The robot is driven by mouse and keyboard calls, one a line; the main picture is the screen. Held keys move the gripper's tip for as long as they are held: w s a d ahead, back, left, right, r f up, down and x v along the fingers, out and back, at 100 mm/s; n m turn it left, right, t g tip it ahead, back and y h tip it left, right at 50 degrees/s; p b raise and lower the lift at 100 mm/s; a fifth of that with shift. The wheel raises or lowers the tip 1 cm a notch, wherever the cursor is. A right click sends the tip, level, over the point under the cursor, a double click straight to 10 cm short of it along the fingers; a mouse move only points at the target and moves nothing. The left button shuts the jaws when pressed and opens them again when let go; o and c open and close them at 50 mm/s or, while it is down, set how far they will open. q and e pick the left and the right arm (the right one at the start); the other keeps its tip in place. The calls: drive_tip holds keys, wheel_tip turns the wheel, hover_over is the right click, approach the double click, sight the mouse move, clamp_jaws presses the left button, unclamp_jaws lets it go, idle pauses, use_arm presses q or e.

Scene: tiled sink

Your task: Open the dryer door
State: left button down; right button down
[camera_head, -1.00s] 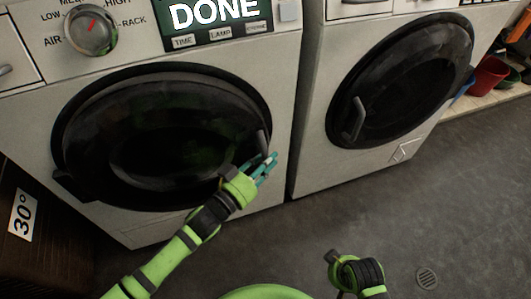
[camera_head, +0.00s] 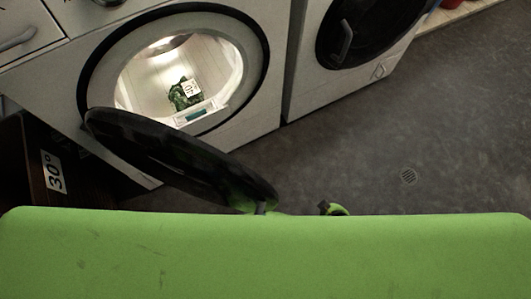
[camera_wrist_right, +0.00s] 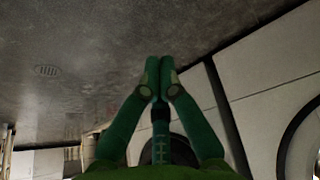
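The dryer door (camera_head: 180,158), round and black, stands swung wide open in the head view, its free edge toward me. The lit dryer drum (camera_head: 150,85) shows behind it, with a dark green item bearing a white label (camera_head: 186,92) inside. A small part of my left arm's end (camera_head: 262,208) shows at the door's free edge; the fingers are mostly hidden by my green body, so their grip is unclear. My right gripper (camera_wrist_right: 160,66) has its green fingers together and empty in the right wrist view, apart from the door. A bit of the right arm (camera_head: 335,209) shows in the head view.
A second machine with a closed black door (camera_head: 365,28) stands to the right. A dark cabinet with a "30°" label (camera_head: 53,172) is at the left.

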use_arm(q)
drive_tip(key=s+a+m+g+b, duration=0.1)
drive_tip(key=s+a+m+g, duration=0.6)
drive_tip(key=s+a, duration=1.4)
drive_tip(key=shift+s+g+b, duration=0.15)
drive_tip(key=shift+g+b, duration=0.25)
drive_tip(key=shift+g, duration=1.5)
drive_tip(key=c, duration=1.3)
unclamp_jaws()
